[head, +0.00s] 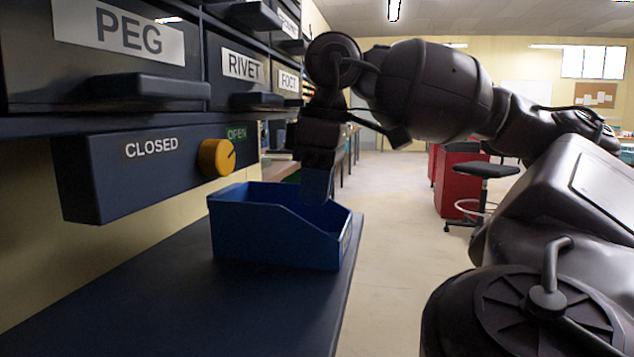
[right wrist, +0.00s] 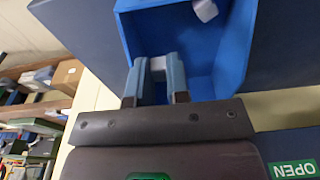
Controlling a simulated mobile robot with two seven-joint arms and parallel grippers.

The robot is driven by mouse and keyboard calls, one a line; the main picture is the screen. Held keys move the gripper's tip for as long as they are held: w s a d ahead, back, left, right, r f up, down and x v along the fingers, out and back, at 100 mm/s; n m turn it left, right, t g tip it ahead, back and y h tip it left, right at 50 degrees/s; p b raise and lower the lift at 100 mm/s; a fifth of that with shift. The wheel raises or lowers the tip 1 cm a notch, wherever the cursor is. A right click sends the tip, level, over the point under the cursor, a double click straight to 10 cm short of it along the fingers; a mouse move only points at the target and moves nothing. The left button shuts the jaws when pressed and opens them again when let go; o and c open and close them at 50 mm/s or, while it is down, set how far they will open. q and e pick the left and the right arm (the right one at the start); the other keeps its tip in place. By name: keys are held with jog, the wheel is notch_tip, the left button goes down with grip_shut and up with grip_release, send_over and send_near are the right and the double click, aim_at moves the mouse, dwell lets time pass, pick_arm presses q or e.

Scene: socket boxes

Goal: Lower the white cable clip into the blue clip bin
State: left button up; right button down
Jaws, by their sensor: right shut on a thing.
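The blue clip bin (head: 275,237) stands on the dark shelf below the drawers in the head view. Its open top and inner wall (right wrist: 232,60) show in the right wrist view. My right gripper (head: 317,187) points down at the bin, its fingertips overlapping the bin's opening. In the right wrist view my right gripper (right wrist: 158,62) is shut on a small white clip (right wrist: 158,69), mostly hidden between the fingers. A second small whitish piece (right wrist: 205,10) shows inside the bin. My left gripper is out of view.
A dark panel (head: 85,175) marked CLOSED and OPEN, with a yellow knob (head: 216,158), sits behind the bin on the left. Labelled drawers (head: 118,38) hang above it. The dark shelf (head: 200,310) in front of the bin is clear.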

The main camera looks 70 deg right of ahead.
aim_at(318, 214)
jog(key=shift+f, duration=2.3)
dwell(2.0)
jog(key=c, duration=1)
grip_release()
jog(key=shift+r, duration=0.3)
pick_arm(q)
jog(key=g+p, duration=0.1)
jog(key=p, duration=0.2)
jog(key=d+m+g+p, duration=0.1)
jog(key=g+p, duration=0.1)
jog(key=p, duration=0.2)
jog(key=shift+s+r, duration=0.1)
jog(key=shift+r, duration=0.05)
pick_arm(e)
jog(key=r, duration=0.3)
jog(key=s+r, duration=0.1)
jog(key=r, duration=0.6)
jog(key=shift+s+d+r, duration=0.1)
jog(key=shift+s+d, duration=0.05)
jog(key=shift+s, duration=0.05)
